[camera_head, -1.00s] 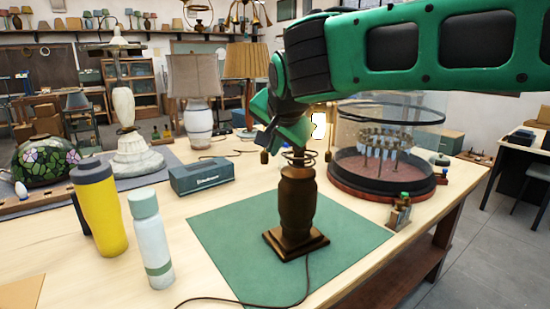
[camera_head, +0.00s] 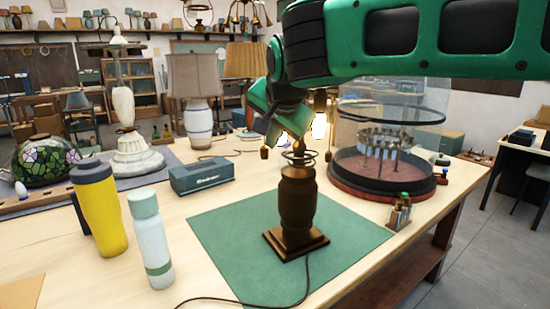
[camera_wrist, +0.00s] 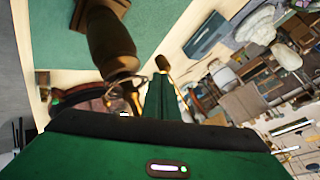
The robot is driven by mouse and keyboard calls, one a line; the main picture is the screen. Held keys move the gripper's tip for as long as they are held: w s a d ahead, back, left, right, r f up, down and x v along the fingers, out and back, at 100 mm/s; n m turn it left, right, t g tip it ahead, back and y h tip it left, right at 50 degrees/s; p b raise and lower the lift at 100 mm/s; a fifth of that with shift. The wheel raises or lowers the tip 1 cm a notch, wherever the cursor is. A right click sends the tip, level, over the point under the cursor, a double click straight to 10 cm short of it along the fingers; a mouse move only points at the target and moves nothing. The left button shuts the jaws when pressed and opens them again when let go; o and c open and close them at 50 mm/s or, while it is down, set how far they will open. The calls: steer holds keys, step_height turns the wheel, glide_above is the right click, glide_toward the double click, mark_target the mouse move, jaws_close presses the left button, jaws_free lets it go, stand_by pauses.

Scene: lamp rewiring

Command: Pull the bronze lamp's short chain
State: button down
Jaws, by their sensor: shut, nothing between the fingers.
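The bronze lamp (camera_head: 298,205) stands upright on the green mat (camera_head: 225,235), without a shade; its body also shows at the upper left of the wrist view (camera_wrist: 110,42). A small brass pull (camera_head: 265,153) hangs at its left, and another (camera_head: 327,156) hangs at its right. I cannot tell which chain is shorter. My gripper (camera_head: 272,138) is shut and empty, just above the left pull and beside the lamp's top. In the wrist view a brass pull (camera_wrist: 162,64) shows by my fingertips (camera_wrist: 163,84).
A yellow tumbler (camera_head: 98,210) and a pale bottle (camera_head: 150,240) stand at the front left. A grey-green box (camera_head: 201,175) lies behind the mat. A round glass-covered display (camera_head: 385,165) stands at the right. The lamp's cord runs across the mat's front.

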steer(key=shift+r, duration=2.15)
